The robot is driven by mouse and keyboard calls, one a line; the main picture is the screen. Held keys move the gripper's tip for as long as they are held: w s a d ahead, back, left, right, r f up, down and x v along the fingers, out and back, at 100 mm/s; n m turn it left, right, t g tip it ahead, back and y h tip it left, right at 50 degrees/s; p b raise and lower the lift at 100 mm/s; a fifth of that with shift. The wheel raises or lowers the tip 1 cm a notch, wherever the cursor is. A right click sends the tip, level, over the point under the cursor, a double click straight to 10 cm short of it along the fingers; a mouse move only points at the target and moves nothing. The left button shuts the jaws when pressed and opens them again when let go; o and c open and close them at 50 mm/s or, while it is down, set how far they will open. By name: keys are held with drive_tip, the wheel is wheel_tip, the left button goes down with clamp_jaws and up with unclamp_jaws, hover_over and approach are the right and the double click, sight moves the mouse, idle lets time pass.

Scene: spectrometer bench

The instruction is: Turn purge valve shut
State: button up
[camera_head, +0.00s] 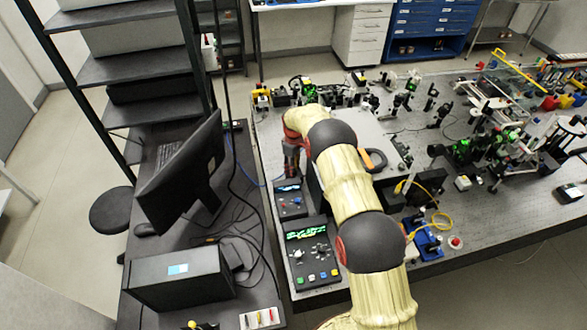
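My arm reaches from the bottom right up to the left part of the optical bench (500,228). Its end bends down there, and my gripper (291,172) points at the bench top just behind a small dark instrument box (291,199). The fingers are small and dark in this view, so I cannot tell whether they are open or shut or touching anything. I cannot clearly pick out the purge valve. It may be hidden behind my arm or gripper, or too small to tell.
A control box with a green display (308,250) stands at the bench's near left. A monitor (185,170) and loose black cables are left of the bench. Several optics mounts crowd the right side. A yellow cable (425,215) and blue device (428,242) lie right of my arm.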

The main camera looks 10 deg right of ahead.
drive_tip(key=shift+c, duration=1.2)
clamp_jaws()
drive_tip(key=shift+b, duration=0.35)
drive_tip(key=shift+f+n+b, duration=0.1)
drive_tip(key=shift+n+b, duration=0.5)
drive_tip(key=shift+n, duration=0.2)
drive_tip(key=n+b, duration=0.2)
drive_tip(key=n, duration=0.1)
drive_tip(key=shift+b, duration=0.4)
drive_tip(key=n+b, duration=0.1)
drive_tip(key=n, duration=0.2)
drive_tip(key=shift+n+b, duration=0.3)
drive_tip(key=shift+b, duration=0.1)
drive_tip(key=shift+n+b, duration=0.6)
drive_tip(key=shift+n, duration=1.1)
drive_tip(key=shift+w, duration=0.1)
